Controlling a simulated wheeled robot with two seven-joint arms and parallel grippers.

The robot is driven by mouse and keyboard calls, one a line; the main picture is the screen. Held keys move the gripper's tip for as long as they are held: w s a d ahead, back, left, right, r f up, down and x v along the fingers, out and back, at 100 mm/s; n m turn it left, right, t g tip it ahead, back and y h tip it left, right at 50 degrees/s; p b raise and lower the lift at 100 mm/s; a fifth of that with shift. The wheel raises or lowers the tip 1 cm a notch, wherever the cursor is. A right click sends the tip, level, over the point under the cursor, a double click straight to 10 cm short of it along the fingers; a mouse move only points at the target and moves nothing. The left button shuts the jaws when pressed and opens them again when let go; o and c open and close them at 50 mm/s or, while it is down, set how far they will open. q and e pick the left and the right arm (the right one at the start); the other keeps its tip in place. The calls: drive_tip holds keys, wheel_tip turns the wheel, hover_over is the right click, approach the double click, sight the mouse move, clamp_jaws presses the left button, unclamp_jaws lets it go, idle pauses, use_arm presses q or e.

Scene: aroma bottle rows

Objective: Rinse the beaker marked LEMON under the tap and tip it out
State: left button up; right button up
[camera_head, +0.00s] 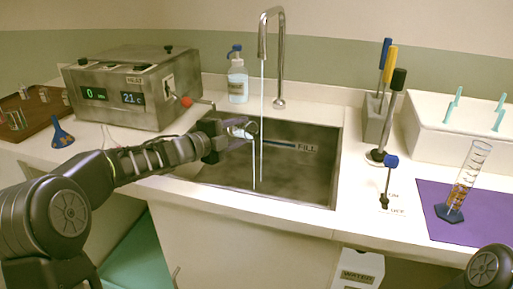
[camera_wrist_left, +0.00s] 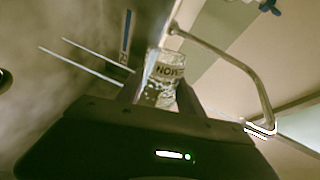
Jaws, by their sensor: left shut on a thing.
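My left gripper (camera_head: 228,131) is shut on a clear glass beaker (camera_head: 243,131) over the sink (camera_head: 300,175). The beaker looks tipped over on its side in the head view, its mouth toward the right. In the left wrist view the beaker (camera_wrist_left: 165,80) sits between the fingers, and part of its label shows, upside down. The tap (camera_head: 281,60) is running, and a thin stream of water (camera_head: 262,90) falls into the sink right by the beaker. I cannot tell whether the stream enters it. My right gripper is not in view.
A metal heater box (camera_head: 130,88) with lit displays stands left of the sink, a wash bottle (camera_head: 237,80) behind it. On the right are a blue-topped lever (camera_head: 389,175), a tool holder (camera_head: 374,125) and a measuring cylinder (camera_head: 465,180) on a purple mat (camera_head: 435,200).

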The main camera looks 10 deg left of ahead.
use_arm(q)
drive_tip(key=shift+d+b, duration=0.1)
drive_tip(key=shift+b, duration=0.3)
drive_tip(key=shift+s+d+r+m+b, duration=0.15)
drive_tip(key=shift+m+b, duration=0.25)
drive_tip(key=shift+m, duration=0.2)
idle(0.3)
drive_tip(key=shift+d+r+m+b, duration=0.15)
drive_tip(key=shift+m+b, duration=0.35)
drive_tip(key=shift+b, duration=0.15)
idle(0.5)
drive_tip(key=shift+s+d+r+m+b, duration=0.15)
drive_tip(key=shift+r+m+b, duration=0.05)
drive_tip(key=shift+m+b, duration=0.55)
drive_tip(key=shift+y, duration=0.3)
